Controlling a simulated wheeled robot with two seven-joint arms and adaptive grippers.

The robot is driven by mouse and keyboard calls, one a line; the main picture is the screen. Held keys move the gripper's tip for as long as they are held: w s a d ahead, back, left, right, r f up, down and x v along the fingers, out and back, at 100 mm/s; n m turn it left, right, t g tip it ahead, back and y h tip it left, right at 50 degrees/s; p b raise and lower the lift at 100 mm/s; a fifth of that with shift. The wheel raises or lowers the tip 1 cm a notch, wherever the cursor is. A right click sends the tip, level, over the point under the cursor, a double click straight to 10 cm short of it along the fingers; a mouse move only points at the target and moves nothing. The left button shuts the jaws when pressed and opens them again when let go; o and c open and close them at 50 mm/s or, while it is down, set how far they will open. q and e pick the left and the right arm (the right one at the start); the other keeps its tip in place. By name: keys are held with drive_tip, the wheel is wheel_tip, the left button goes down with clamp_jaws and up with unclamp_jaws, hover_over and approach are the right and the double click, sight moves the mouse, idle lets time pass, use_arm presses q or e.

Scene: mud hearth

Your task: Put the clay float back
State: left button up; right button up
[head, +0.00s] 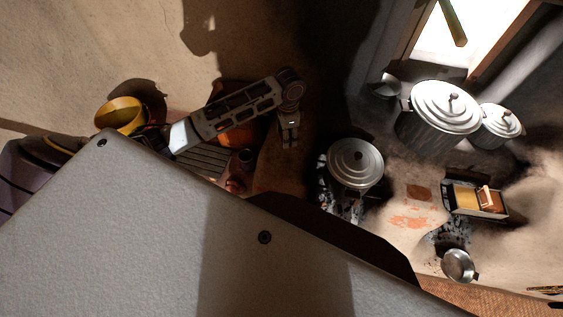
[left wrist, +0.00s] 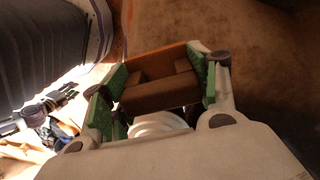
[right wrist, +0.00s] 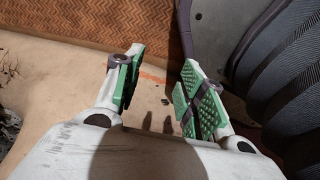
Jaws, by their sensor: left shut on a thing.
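In the left wrist view my left gripper (left wrist: 158,84) is shut on a reddish-brown wooden piece with a raised bar, which looks like the clay float (left wrist: 160,97). The float lies across between the green pads. In the head view my left arm reaches in from the left, but I cannot make out the float there. In the right wrist view my right gripper (right wrist: 162,66) is open and empty above pale ground. My own grey body hides the right arm in the head view. A tray (head: 480,214) at the right holds a yellow item and a brown block with a paler piece.
A lidded pot (head: 355,164) stands right of my left arm. A big lidded pot (head: 443,110) and a smaller one (head: 501,122) stand at the back right. A small metal pot (head: 459,266) is in front. A yellow bowl (head: 120,116) is far left. A woven mat (head: 480,297) edges the floor.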

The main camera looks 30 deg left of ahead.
use_arm(q)
wheel_tip(320, 180, down, 12)
drive_tip(key=a+m+b, duration=0.2)
drive_tip(key=m+b, duration=0.3)
drive_tip(key=b, duration=0.4)
drive_tip(key=shift+w+f, duration=0.2)
drive_tip(key=shift+f, duration=0.05)
use_arm(e)
drive_tip(key=w+a+f, duration=0.1)
drive_tip(key=w+f, duration=0.2)
drive_tip(key=w, duration=0.3)
drive_tip(key=shift+a, duration=0.25)
drive_tip(key=shift+w+r, duration=0.1)
drive_tip(key=shift+w, duration=0.05)
use_arm(q)
wheel_tip(320, 180, down, 4)
drive_tip(key=shift+f+b, duration=0.2)
drive_tip(key=shift+b, duration=0.4)
drive_tip(key=shift+f, duration=0.7)
use_arm(e)
drive_tip(key=shift+w+a+r, duration=0.25)
drive_tip(key=shift+a+r, duration=0.05)
drive_tip(key=shift+r, duration=0.25)
drive_tip(key=shift+w+a+r, duration=0.25)
drive_tip(key=shift+r, duration=0.3)
drive_tip(key=shift+w+a+r, duration=0.25)
drive_tip(key=shift+a+r, duration=0.05)
drive_tip(key=shift+r, duration=0.25)
use_arm(q)
drive_tip(key=shift+f, duration=0.1)
